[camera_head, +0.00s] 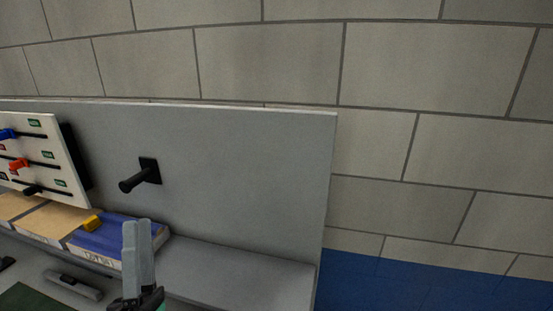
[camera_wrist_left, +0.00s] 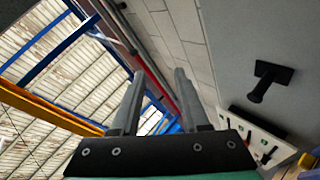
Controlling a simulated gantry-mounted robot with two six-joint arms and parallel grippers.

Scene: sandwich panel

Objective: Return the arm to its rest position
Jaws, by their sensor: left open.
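My left gripper (camera_head: 138,250) shows at the bottom of the head view, its two pale grey fingers pointing up in front of the grey panel (camera_head: 240,170). In the left wrist view my left gripper (camera_wrist_left: 156,95) is open, with a clear gap between its fingers and nothing held there. It points up toward the ceiling and wall, apart from the panel. My right gripper is in neither view.
A black peg (camera_head: 141,175) sticks out from the panel. A white board with coloured sliders (camera_head: 45,150) is at the left. Blue and tan boxes, with a yellow piece (camera_head: 92,223), lie on the ledge (camera_head: 235,272). The panel's right side is free.

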